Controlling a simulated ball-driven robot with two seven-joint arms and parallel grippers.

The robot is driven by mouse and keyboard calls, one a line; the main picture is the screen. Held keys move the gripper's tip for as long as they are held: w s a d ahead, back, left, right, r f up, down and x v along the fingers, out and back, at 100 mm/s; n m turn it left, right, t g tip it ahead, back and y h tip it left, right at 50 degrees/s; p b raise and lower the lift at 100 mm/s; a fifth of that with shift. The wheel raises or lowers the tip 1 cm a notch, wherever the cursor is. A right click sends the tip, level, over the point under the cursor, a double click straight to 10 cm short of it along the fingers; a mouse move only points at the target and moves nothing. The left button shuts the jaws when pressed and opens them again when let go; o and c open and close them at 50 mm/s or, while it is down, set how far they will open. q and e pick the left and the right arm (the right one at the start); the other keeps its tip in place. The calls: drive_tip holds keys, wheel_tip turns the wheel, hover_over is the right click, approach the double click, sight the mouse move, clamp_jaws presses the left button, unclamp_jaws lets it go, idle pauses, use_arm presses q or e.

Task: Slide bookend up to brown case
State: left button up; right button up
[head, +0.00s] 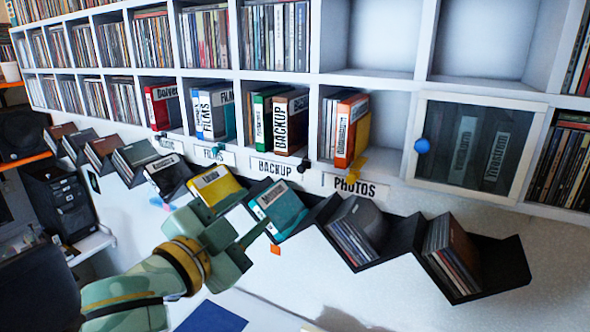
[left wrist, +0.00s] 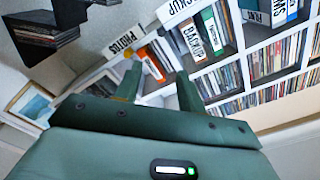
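The brown case (head: 291,118), labelled BACKUP, stands upright in the BACKUP compartment, right of a green case (head: 262,121). It also shows in the left wrist view (left wrist: 192,40). A black bookend (head: 303,166) shows low at the front of that compartment, right of the brown case; whether they touch I cannot tell. I cannot make it out in the left wrist view. My left gripper (head: 252,216) is open and empty, below and left of the brown case, in front of the zigzag rack. Its two fingers stand apart in the left wrist view (left wrist: 159,85). My right gripper is not in view.
The PHOTOS compartment holds an orange case (head: 350,130) and a yellow bookend (head: 356,167). A closed glass door with a blue knob (head: 422,146) is to the right. The black zigzag rack (head: 390,245) with cases juts out below the shelf, close to my left gripper.

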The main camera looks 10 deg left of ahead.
sight(299, 170)
use_arm(q)
drive_tip(key=x, duration=0.5)
drive_tip(key=p+x, duration=0.1)
drive_tip(key=x, duration=1)
drive_tip(key=shift+w+a+f, duration=0.2)
drive_tip(key=shift+w+f, duration=0.2)
drive_tip(key=shift+w, duration=0.1)
drive_tip(key=shift+a, duration=0.1)
clamp_jaws()
